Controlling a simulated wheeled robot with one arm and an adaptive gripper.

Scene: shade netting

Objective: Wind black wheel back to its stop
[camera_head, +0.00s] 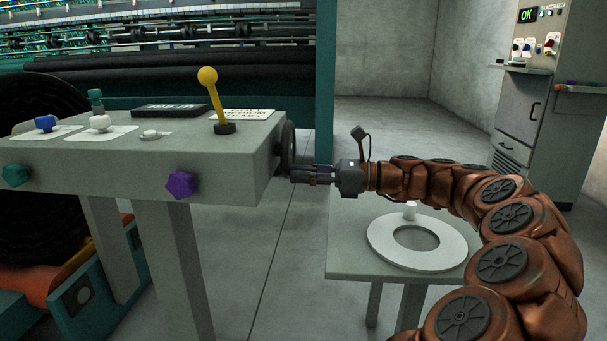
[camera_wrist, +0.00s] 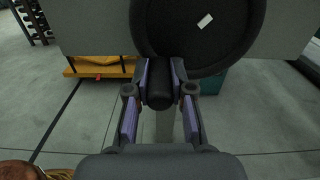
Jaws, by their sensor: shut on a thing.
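The black wheel (camera_head: 288,146) is mounted on the right end of the grey console and is seen nearly edge-on in the head view. In the wrist view the black wheel (camera_wrist: 200,30) fills the top middle, with a raised rim and a small white mark on its face. A black handle (camera_wrist: 158,90) sticks out from the wheel's lower edge toward my gripper. My gripper (camera_head: 297,174) reaches the wheel from the right. In the wrist view its two fingers (camera_wrist: 158,84) are shut on the handle, one on each side.
The grey console (camera_head: 120,165) carries a yellow lever (camera_head: 212,95) and several knobs. A small grey table (camera_head: 345,262) with a white ring (camera_head: 380,250) stands below my arm. A grey control cabinet (camera_head: 535,100) with a green OK display stands at the back right. Open floor lies between console and table.

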